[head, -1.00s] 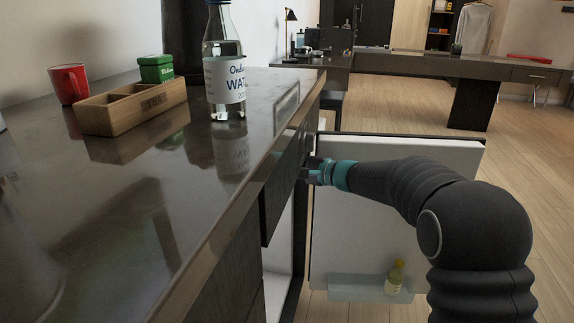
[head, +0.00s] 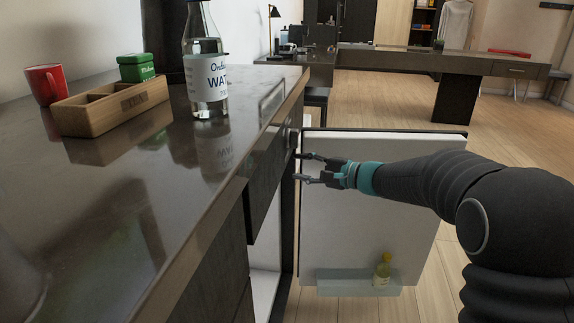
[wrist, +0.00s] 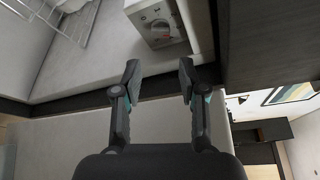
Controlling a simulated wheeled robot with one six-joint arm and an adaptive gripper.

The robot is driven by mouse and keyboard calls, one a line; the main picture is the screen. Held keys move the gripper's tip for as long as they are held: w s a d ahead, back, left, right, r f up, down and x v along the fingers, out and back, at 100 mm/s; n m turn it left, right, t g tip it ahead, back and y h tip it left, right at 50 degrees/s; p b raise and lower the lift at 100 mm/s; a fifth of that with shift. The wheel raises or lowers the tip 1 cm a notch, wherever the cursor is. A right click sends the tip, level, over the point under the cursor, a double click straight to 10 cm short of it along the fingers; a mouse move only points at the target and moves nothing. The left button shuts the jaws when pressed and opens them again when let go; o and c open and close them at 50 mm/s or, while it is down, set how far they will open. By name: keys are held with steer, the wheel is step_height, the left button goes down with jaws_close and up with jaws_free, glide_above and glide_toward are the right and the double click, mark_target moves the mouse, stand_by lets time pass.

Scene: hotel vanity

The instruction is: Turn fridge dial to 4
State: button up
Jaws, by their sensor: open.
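The fridge dial (wrist: 160,29) shows in the wrist view at the top centre, on a small white box inside the fridge. It has a reddish mark, and its numbers are too small to read. The dial is hidden in the head view. My gripper (wrist: 157,72) is open and empty, its two fingers pointing toward the box with a gap before it. In the head view my gripper (head: 302,167) is in front of the open fridge door (head: 365,215), just right of the cabinet front.
A wire shelf (wrist: 45,15) is at the upper left inside the fridge. A small yellow bottle (head: 382,270) stands in the door shelf. The counter (head: 110,225) edge is above and left of my gripper, with a water bottle (head: 205,75), wooden box (head: 110,108) and red mug (head: 46,84).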

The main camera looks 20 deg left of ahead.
steer(key=shift+s+d+r, duration=0.1)
steer(key=shift+d, duration=0.5)
steer(key=shift+s+d+r, duration=0.1)
steer(key=shift+d, duration=0.45)
